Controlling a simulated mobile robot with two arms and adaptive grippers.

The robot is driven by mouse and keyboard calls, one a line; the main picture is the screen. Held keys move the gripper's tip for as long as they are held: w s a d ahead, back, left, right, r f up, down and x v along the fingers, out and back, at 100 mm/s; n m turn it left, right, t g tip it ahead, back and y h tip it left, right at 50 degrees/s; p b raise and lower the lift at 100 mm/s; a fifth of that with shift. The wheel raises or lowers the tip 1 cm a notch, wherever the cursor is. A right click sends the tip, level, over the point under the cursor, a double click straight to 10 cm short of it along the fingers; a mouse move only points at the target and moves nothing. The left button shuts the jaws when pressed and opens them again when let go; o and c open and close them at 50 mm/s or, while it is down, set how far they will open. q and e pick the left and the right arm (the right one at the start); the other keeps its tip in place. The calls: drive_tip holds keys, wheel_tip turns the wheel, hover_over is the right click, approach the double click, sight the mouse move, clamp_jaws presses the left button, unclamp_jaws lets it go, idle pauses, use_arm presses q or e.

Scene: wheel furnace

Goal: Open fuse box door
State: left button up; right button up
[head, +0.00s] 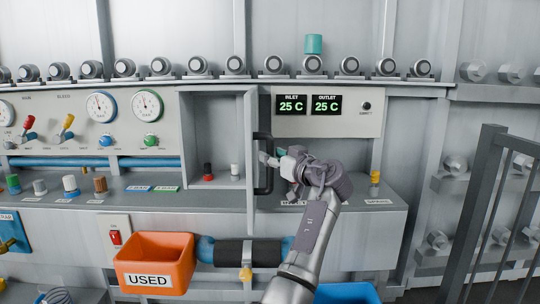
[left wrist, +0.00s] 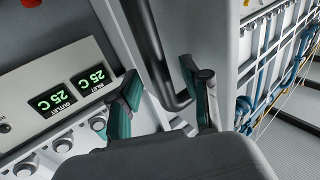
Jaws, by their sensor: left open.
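The fuse box (head: 212,130) is a grey recess in the wall panel. Its inside shows, with a red-and-black fuse (head: 208,171) and a white one (head: 234,170) on its floor. Its door (head: 250,150) stands swung out at the right side, seen nearly edge-on. The door's dark bar handle (head: 264,165) faces right. My left gripper (head: 272,159) is open at the handle, from the right. In the left wrist view the handle (left wrist: 158,55) runs between the two fingers of the left gripper (left wrist: 165,98); contact cannot be told. My right gripper is not in view.
A display panel (head: 328,112) sits behind my arm. An orange bin (head: 155,262) marked USED and a dark cylinder (head: 245,252) stand below the ledge. A blue bin (head: 347,293) is at the bottom. A dark railing (head: 478,215) stands at right.

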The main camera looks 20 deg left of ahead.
use_arm(q)
drive_tip(key=v, duration=0.5)
drive_tip(key=shift+s+d, duration=0.15)
drive_tip(key=shift+d, duration=0.15)
